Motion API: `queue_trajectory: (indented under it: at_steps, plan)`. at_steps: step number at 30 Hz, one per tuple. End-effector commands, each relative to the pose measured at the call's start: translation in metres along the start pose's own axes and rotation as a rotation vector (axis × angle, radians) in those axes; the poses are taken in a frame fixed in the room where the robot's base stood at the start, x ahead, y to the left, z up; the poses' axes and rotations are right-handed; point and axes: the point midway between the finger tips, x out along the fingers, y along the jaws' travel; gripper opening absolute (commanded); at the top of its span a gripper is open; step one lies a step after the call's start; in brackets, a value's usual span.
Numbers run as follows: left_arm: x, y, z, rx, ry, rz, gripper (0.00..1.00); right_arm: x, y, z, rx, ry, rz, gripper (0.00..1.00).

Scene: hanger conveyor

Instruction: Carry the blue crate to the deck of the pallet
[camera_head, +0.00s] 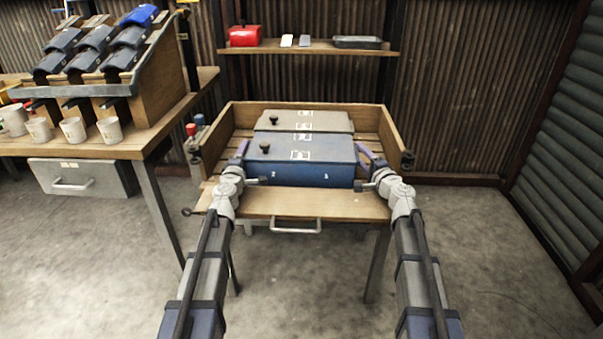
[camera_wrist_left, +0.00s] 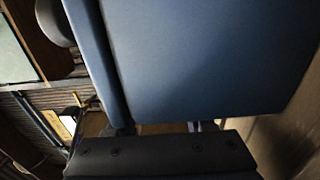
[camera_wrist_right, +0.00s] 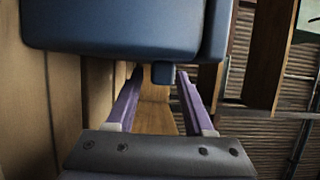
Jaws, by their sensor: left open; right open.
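The blue crate (camera_head: 300,169) sits at the front of a wooden-sided bench, with a dark knob and white markings on its lid. My left gripper (camera_head: 243,150) is open at the crate's left end. In the left wrist view the crate's blue wall (camera_wrist_left: 200,60) fills most of the picture and hides the fingertips. My right gripper (camera_head: 366,154) is open at the crate's right end. In the right wrist view its purple fingers (camera_wrist_right: 160,80) stand apart, with a small blue tab of the crate near their tips. I cannot tell which surface is the pallet deck.
A grey-green crate (camera_head: 310,121) stands directly behind the blue one. Wooden side boards (camera_head: 392,137) flank both crates, and slats show beside them. A side table (camera_head: 140,145) with cups and a sloped rack stands left. A shelf (camera_head: 300,47) hangs behind. The floor at right is clear.

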Motion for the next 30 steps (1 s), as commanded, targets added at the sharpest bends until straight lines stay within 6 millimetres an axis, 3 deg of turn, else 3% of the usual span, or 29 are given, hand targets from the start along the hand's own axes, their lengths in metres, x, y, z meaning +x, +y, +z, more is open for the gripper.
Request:
queue_trajectory:
  at_steps: [11,17,27,30]
  plan:
    - [-0.011,0.0,0.001,0.0,-0.001,0.0,0.53,0.0,0.0,0.0,0.0,-0.001,0.0,0.52]
    - [-0.04,0.0,0.001,0.0,-0.001,0.0,0.53,0.0,0.0,0.001,0.0,-0.001,0.0,0.52]
    - [-0.108,0.0,0.0,0.0,0.0,0.0,0.53,0.0,0.0,0.0,0.0,-0.001,0.0,0.52]
    - [-0.118,0.0,0.0,0.0,0.0,0.0,0.53,0.0,0.0,0.0,0.0,-0.001,0.0,0.52]
